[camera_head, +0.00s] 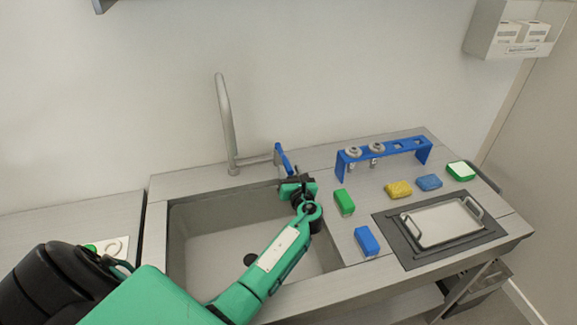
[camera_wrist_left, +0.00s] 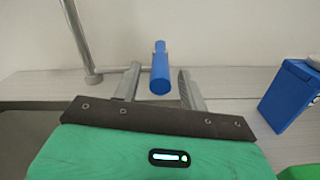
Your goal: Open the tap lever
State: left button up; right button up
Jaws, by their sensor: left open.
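The tap (camera_head: 226,125) is a tall curved metal spout behind the sink, and part of its pipe shows in the left wrist view (camera_wrist_left: 78,38). Its blue lever (camera_head: 283,158) stands to the right of the spout, at the end of a horizontal pipe. My left gripper (camera_head: 291,181) is just in front of the lever in the head view. In the left wrist view, the blue lever (camera_wrist_left: 160,70) lies between the two spread fingers of the left gripper (camera_wrist_left: 160,85), with a gap on each side. My right gripper does not show.
The steel sink (camera_head: 177,230) lies below my left arm. A blue rack (camera_head: 414,154) stands behind, with green, yellow and blue sponges (camera_head: 399,189) in front. A metal tray (camera_head: 440,224) lies on a dark mat at the right.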

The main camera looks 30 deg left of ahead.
pick_arm(q)
jog(key=shift+x, duration=1)
